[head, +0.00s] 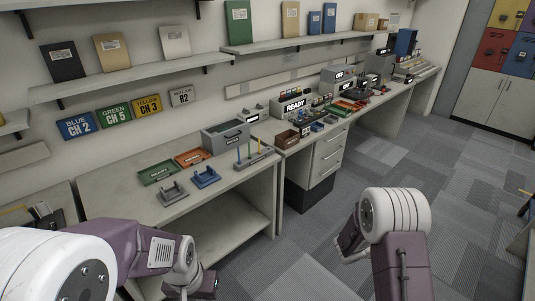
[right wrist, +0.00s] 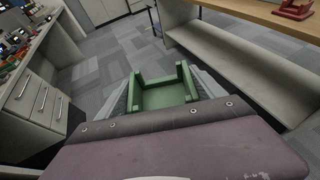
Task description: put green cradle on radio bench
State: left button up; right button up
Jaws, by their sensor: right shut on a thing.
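The green cradle (right wrist: 162,92) is between the fingers of my right gripper (right wrist: 163,95) in the right wrist view, held above the carpet. In the head view my right gripper (head: 350,243) is over the floor, right of the benches, and its jaws and the cradle are mostly hidden by my arm. The near bench (head: 120,190) carries a grey cradle (head: 172,193) and a blue cradle (head: 206,178). I cannot tell which bench is the radio bench. My left gripper (head: 205,287) is low in front of the near bench; its jaw opening is not clear.
A green tray (head: 158,173), an orange tray (head: 190,158), a grey bin (head: 225,138) and a rack (head: 253,158) stand on the near bench. Its front left top is clear. A drawer bench (head: 325,160) with a READY sign (head: 294,106) stands beyond. Carpet (head: 400,160) lies open at right.

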aim_at(123, 206)
jog(key=i+j+u, duration=0.15)
jog(key=j+u, duration=0.35)
jog(key=i+j+u, duration=0.25)
jog(key=j+u, duration=0.2)
jog(key=i+j+u, duration=0.25)
jog(key=u, duration=0.25)
jog(key=i+j+u, duration=0.2)
jog(key=i+u, duration=0.3)
jog(key=k, duration=0.1)
